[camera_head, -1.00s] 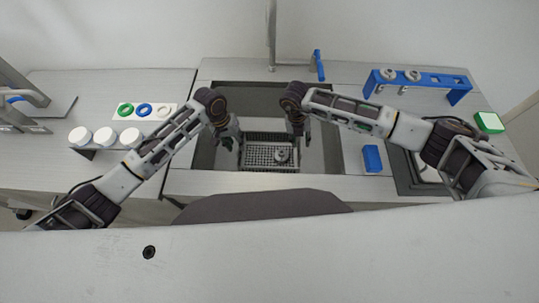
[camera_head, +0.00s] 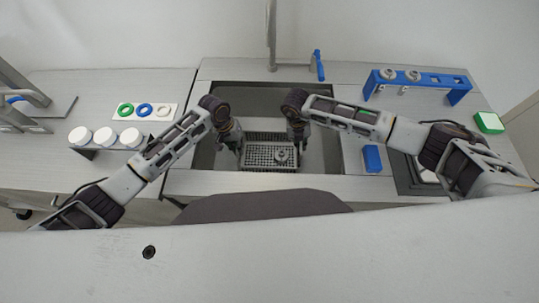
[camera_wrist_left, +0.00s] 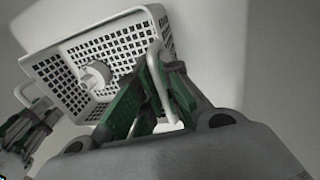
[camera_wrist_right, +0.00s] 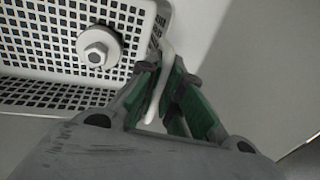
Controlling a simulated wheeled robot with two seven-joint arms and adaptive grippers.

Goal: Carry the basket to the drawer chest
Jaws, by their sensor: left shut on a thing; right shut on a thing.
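A white mesh basket (camera_head: 258,163) is in the grey sink in the head view, between my two grippers. A small round white-grey part (camera_head: 281,155) lies inside it; it also shows in the left wrist view (camera_wrist_left: 96,74) and the right wrist view (camera_wrist_right: 97,47). My left gripper (camera_head: 238,143) is shut on the basket's handle at one end, seen in the left wrist view (camera_wrist_left: 157,88). My right gripper (camera_head: 296,138) is shut on the handle at the other end, seen in the right wrist view (camera_wrist_right: 161,85). The drawer chest cannot be made out.
The sink rim (camera_head: 230,182) surrounds the basket, with a faucet (camera_head: 271,35) behind. A blue rack (camera_head: 417,84) and blue block (camera_head: 372,158) stand to the right. White round containers (camera_head: 104,137) and a plate of colored rings (camera_head: 145,111) are on the left counter.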

